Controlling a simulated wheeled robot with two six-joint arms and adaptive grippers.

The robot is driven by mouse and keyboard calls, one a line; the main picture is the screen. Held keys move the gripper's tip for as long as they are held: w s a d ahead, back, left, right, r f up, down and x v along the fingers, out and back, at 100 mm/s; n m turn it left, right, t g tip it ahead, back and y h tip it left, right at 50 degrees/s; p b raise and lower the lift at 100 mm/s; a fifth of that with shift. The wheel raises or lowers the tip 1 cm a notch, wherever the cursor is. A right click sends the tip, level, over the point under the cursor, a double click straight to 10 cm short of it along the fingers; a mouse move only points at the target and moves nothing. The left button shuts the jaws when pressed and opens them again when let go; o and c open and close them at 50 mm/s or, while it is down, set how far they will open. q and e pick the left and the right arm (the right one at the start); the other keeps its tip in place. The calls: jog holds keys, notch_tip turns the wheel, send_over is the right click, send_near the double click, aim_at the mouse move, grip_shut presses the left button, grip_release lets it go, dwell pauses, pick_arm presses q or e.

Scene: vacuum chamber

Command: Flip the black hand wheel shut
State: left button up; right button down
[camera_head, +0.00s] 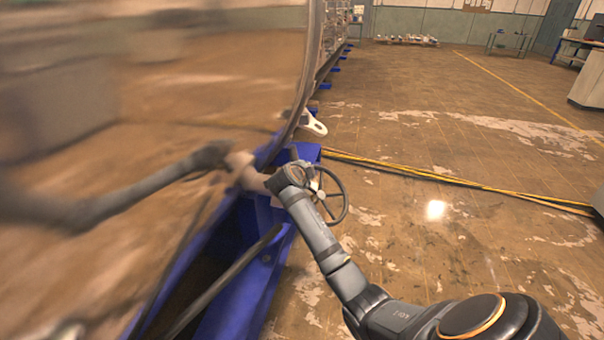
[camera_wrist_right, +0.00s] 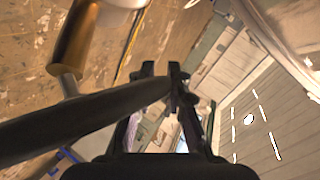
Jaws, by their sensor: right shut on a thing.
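The black hand wheel (camera_head: 346,200) stands upright at the end of the blue frame, beside the shiny chamber wall. My right arm reaches to its left side and covers part of the rim. In the right wrist view a thick black bar, the wheel's rim (camera_wrist_right: 75,122), runs from the left edge to between the fingers. My right gripper (camera_wrist_right: 163,76) is shut on this rim. In the head view its fingers are largely hidden by my wrist. My left gripper is not in view.
The large polished chamber (camera_head: 200,90) fills the left and mirrors my arm. The blue frame (camera_head: 245,290) runs beneath it. A white handle (camera_head: 314,124) juts out above the wheel. Yellow cables (camera_head: 450,175) cross the floor at right. A brass cylinder (camera_wrist_right: 76,42) is near the rim.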

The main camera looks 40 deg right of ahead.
aim_at(316, 169)
jog(key=d+m+g, duration=0.2)
jog(key=g, duration=0.1)
jog(key=shift+d+f+m, duration=0.15)
jog(key=shift+m, duration=0.25)
jog(key=shift+d+f+m+g+y, duration=0.15)
jog(key=shift+d+m+g+y, duration=0.15)
jog(key=shift+d+m+g, duration=0.1)
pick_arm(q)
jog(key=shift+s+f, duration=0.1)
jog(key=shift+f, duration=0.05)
pick_arm(e)
jog(key=shift+s+d+m+g, duration=0.1)
jog(key=shift+d+m+g, duration=0.1)
jog(key=shift+m+g, duration=0.1)
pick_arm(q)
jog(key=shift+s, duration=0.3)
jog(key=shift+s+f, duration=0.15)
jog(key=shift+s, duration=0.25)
pick_arm(e)
jog(key=c, duration=1.3)
grip_release()
jog(key=shift+d+f, duration=0.1)
